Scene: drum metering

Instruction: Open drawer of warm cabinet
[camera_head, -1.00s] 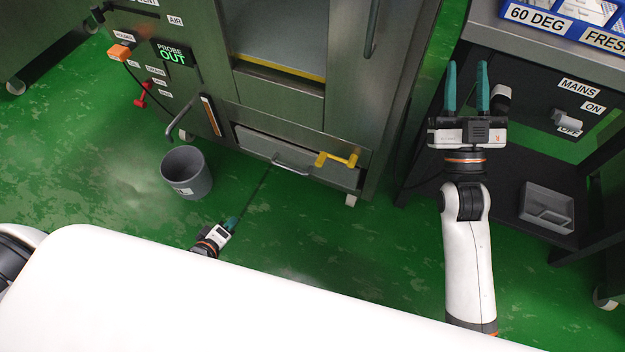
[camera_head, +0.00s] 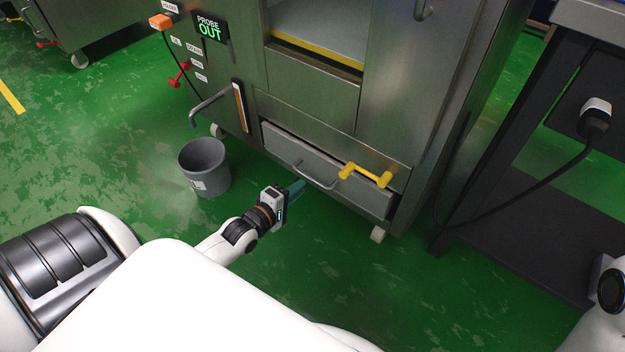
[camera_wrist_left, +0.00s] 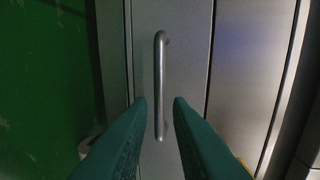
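The warm cabinet (camera_head: 310,100) is a large steel unit at the top centre of the head view. Its low drawer (camera_head: 345,185) has a bar handle (camera_head: 315,178), and a dark gap shows along the drawer's top edge. My left gripper (camera_head: 296,189) is just in front of the drawer, close to the handle's left end. In the left wrist view the gripper (camera_wrist_left: 160,101) is open, with the handle (camera_wrist_left: 160,70) ahead between its teal fingers and no clear contact. My right gripper is out of view; only part of that arm shows at the lower right.
A grey bucket (camera_head: 205,167) stands on the floor left of my left gripper. A yellow handle (camera_head: 366,176) juts out above the drawer's right part. A dark bench (camera_head: 520,205) with a hanging cable stands at the right. Green floor is clear in front of the drawer.

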